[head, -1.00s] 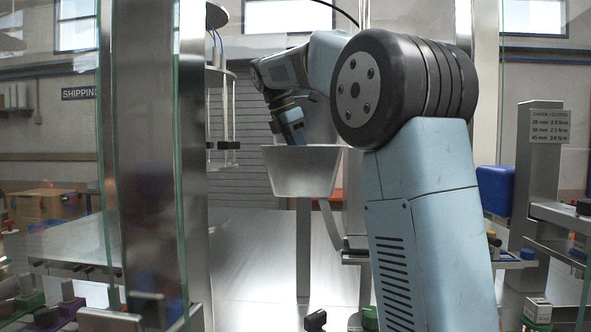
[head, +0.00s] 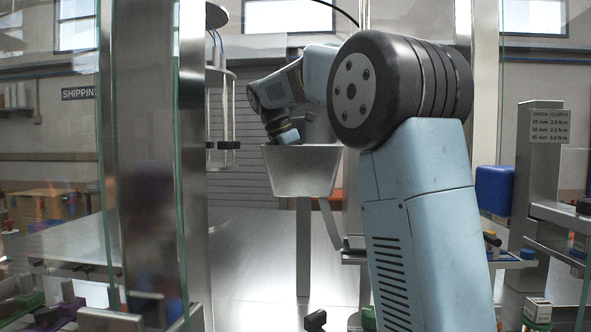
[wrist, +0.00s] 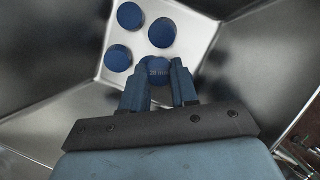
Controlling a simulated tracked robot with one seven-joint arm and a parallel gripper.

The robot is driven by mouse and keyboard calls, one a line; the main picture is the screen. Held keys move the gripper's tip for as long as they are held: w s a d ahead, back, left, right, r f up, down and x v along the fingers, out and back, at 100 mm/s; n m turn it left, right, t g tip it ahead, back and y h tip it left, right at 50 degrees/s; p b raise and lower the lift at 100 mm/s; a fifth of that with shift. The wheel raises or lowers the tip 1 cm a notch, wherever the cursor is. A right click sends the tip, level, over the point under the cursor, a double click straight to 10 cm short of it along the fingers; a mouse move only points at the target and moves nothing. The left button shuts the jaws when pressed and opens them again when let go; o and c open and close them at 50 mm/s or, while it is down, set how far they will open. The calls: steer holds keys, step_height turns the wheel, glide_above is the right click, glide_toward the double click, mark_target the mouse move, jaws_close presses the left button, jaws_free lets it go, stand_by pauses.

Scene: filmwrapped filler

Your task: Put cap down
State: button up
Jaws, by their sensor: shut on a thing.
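My gripper (wrist: 158,88) is shut on a blue round cap (wrist: 157,70) with "28 mm" marked on it, in the wrist view. It points down into a metal hopper with sloped walls. Several loose blue caps, among them one at the upper right (wrist: 162,32), lie on the pale hopper floor just beyond the held cap. I cannot tell whether the held cap touches the floor.
The hopper's sloped walls (wrist: 50,75) surround my gripper closely. A metal post (head: 192,170) and glass panel stand to the left. A blue box (head: 495,190) and a torque sign (head: 545,124) are at the right.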

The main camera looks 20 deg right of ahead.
steer(key=shift+f, duration=0.45)
steer(key=o, duration=1)
steer(key=shift+a+r, duration=0.1)
steer(key=shift+r, duration=0.3)
steer(key=v, duration=1.2)
steer(key=shift+r, duration=0.25)
